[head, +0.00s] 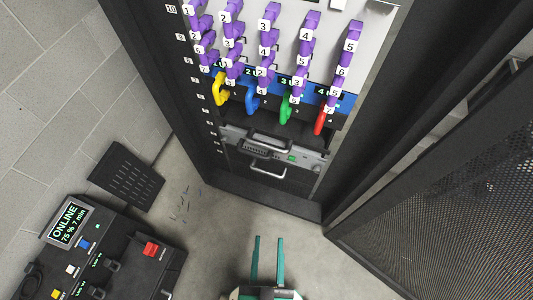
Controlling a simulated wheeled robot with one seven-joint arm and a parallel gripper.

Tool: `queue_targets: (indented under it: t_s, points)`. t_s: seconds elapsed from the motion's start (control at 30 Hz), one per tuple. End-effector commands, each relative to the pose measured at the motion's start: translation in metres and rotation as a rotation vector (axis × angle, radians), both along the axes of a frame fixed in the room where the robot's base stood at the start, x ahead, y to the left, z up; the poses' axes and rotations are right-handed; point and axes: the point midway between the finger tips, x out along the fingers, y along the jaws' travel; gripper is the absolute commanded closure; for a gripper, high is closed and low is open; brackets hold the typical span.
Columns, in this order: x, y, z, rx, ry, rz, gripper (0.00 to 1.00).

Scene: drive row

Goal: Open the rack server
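The rack server looks to be the grey unit (308,163) low in the black rack cabinet (265,199). It has a small green light, a dark grille and metal bar handles (268,173) on its front. It sits in the rack; from this steep view I cannot tell whether it stands out at all. My gripper (268,239), with two teal fingers, is in front of the cabinet at the bottom of the picture. The fingers are apart with nothing between them, clear of the server.
Numbered purple handles (311,28) and yellow, blue, green and red handles (285,110) fill the rack above. A perforated door (450,190) stands open at right. A control box (112,255) reading ONLINE and a black slotted panel (126,177) are at left.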

Motion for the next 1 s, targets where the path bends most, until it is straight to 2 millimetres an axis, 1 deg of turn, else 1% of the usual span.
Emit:
queue_targets:
  t_s: [0.17, 0.47, 0.77, 1.0]
  points:
    - [0.033, 0.012, -0.031, 0.221, -0.09, -0.03, 0.62]
    - [0.105, 0.031, -0.087, 0.642, -0.211, -0.115, 0.62]
    - [0.186, 0.056, -0.148, 1.019, -0.259, -0.238, 0.62]
    - [0.254, 0.087, -0.197, 1.27, -0.246, -0.367, 0.62]
